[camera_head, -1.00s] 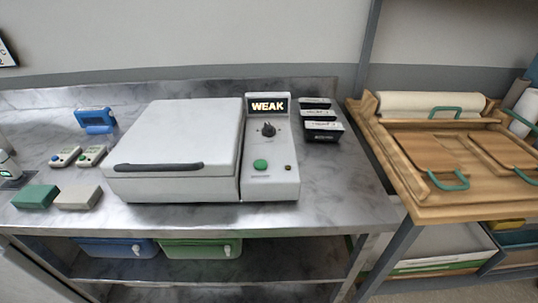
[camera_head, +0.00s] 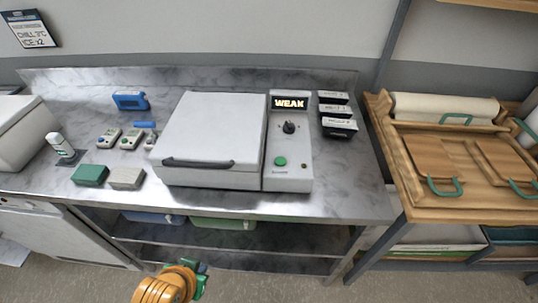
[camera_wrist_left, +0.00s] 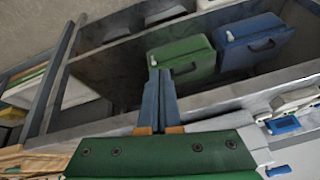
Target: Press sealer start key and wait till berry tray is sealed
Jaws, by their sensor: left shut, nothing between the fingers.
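The sealer (camera_head: 212,132) is a white box on the marble-look bench, its lid down with a dark handle (camera_head: 198,163) across the front. Its control column has a lit display (camera_head: 290,103) reading WEAK, a black knob (camera_head: 289,127) and a round green start key (camera_head: 280,161). No berry tray shows; the sealer's inside is hidden by the lid. My left gripper (camera_head: 201,281) is low in front of the bench, below and apart from the key. In the left wrist view its blue fingers (camera_wrist_left: 164,82) are together and empty. My right gripper is not in view.
Green (camera_head: 90,175) and grey (camera_head: 126,178) boxes lie left of the sealer, with small handheld devices (camera_head: 131,138) behind. Dark boxes (camera_head: 339,126) stand right of it. A wooden rack (camera_head: 470,206) stands farther right. A green case (camera_wrist_left: 183,62) and a blue case (camera_wrist_left: 252,42) sit under the bench.

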